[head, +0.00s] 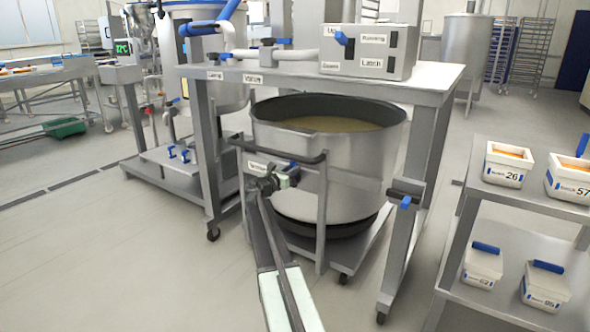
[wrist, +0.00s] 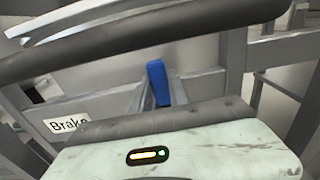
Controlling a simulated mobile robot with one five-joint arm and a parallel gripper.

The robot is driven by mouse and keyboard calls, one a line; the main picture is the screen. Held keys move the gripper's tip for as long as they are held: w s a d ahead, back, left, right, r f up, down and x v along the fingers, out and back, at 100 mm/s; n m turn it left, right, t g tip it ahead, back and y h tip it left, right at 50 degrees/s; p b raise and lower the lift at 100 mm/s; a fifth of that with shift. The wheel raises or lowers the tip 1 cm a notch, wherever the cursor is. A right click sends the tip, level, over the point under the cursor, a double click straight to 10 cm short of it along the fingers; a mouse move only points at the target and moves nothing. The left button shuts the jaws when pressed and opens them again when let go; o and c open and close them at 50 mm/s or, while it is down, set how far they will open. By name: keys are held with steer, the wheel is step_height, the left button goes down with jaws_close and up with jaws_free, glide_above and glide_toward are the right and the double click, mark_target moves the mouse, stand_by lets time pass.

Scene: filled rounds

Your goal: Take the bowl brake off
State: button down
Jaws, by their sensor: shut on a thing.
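The bowl (head: 345,150) is a large steel vessel with a dark rim, holding something pale brown, on a wheeled frame under the steel table. My gripper (head: 275,180) is at the frame's front, just below the dark push bar (head: 255,148). In the wrist view the blue brake lever (wrist: 158,82) stands up behind the grey finger pad, and my gripper (wrist: 165,120) is shut on it. The finger hides the lever's lower part. The "Brake" label (wrist: 67,122) is left of it.
A control box (head: 370,50) stands on the steel table (head: 290,78) above the bowl. A blue-handled latch (head: 405,200) is on the right leg. A shelf cart (head: 520,205) with labelled tubs is at the right. The floor at the left front is clear.

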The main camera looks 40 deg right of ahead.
steer(key=shift+w+a, duration=0.15)
steer(key=shift+w, duration=0.05)
steer(key=c, duration=1.2)
jaws_free()
steer(key=shift+c, duration=0.2)
steer(key=v, duration=0.7)
steer(key=shift+a, duration=0.4)
steer(key=shift+s, duration=0.15)
